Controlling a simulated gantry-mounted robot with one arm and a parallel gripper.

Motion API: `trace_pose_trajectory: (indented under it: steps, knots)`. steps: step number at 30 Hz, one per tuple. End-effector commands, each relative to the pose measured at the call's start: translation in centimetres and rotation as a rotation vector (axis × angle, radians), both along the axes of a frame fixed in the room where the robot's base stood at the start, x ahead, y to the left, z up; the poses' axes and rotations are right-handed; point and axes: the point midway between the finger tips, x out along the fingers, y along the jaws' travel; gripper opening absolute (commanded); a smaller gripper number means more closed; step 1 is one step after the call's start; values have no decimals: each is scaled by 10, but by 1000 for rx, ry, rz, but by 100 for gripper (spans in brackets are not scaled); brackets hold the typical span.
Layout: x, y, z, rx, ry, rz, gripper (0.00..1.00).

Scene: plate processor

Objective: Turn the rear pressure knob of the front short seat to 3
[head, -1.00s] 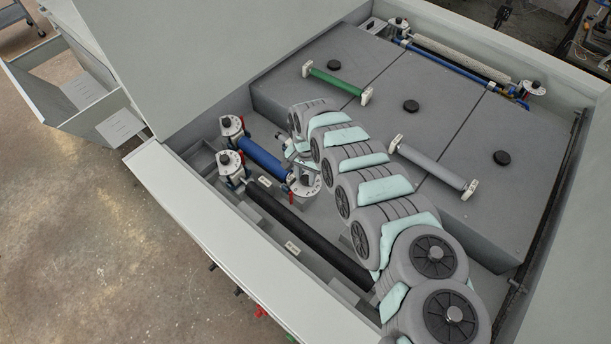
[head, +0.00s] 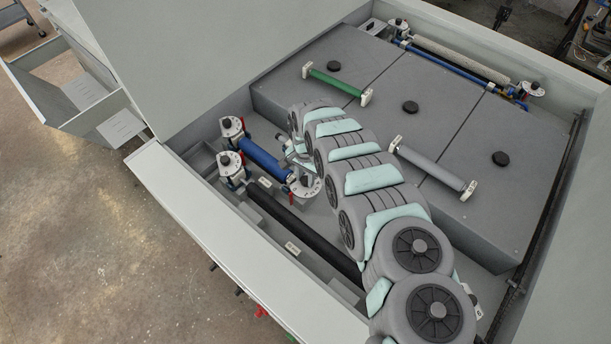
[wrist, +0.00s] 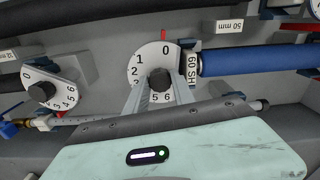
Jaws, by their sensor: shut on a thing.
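The blue roller (head: 264,160) lies in the front short seat, with a white numbered dial at each end. The dial (head: 313,187) at its right end is partly hidden by my arm. In the wrist view this dial (wrist: 141,70) shows 0 at the top, 1, 2 and 3 down its left side, and 5 and 6 below. The dark knob (wrist: 159,79) stands in its middle. My gripper (wrist: 160,86) is shut on this knob, a finger on each side. The knob's exact setting cannot be read. My gripper also shows in the head view (head: 299,163), small and partly covered.
The black roller (head: 310,238) runs parallel in front. Another dial (wrist: 50,90) with a knob is at the left in the wrist view. Grey covers (head: 400,150) with green and grey rollers lie behind. The tray's front wall (head: 240,255) is close by.

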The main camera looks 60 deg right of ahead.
Motion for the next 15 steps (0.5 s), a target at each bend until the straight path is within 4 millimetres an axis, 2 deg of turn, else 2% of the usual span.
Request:
trace_pose_trajectory:
  steps: [15]
  knots:
    - [3,2,-2,0,-1,-400,0]
